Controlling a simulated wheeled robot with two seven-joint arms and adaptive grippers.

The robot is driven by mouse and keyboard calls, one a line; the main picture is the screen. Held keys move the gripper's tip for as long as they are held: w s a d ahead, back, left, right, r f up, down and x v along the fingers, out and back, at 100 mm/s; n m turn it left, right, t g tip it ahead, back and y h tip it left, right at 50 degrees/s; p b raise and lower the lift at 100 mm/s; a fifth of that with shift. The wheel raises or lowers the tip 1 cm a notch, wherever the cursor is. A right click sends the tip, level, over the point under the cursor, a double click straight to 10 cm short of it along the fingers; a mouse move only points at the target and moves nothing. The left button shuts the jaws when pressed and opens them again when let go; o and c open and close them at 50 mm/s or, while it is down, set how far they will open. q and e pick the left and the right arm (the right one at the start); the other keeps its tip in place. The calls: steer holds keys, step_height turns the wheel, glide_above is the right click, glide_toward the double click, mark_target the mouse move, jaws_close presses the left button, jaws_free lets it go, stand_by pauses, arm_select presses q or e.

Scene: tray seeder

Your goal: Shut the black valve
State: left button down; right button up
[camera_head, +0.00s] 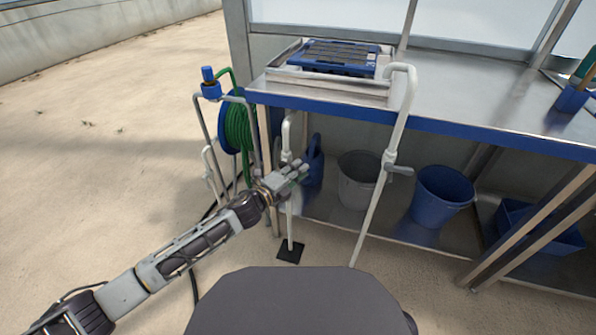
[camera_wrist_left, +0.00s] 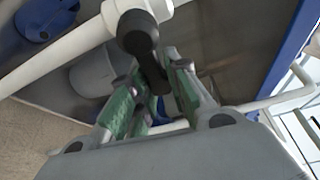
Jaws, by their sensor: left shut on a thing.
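The black valve (camera_wrist_left: 138,32) shows in the left wrist view as a dark round hub with a lever handle, set on a white pipe (camera_wrist_left: 70,53). Its lever runs down between the green-padded fingers of my left gripper (camera_wrist_left: 156,82), which is shut on it. In the head view my left gripper (camera_head: 296,172) is at the left white standing pipe (camera_head: 290,222), under the table's front edge. The valve is hidden there behind the fingers. My right gripper is not in view.
A second white pipe with a grey-handled valve (camera_head: 399,169) stands to the right. A metal table (camera_head: 470,100) with a blue edge is above. A green hose reel (camera_head: 237,127) is at left, and buckets (camera_head: 441,195) stand on the lower shelf. The sandy floor at left is open.

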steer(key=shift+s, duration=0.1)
arm_select(q)
steer(key=shift+r+n, duration=0.35)
steer(key=shift+n, duration=0.25)
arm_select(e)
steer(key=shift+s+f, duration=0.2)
arm_select(q)
steer(key=shift+h, duration=0.3)
steer(key=c, duration=1.3)
jaws_free()
steer(key=shift+c, duration=0.2)
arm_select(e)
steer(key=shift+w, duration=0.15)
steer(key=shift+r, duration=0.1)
arm_select(q)
steer(key=shift+s+a, duration=0.1)
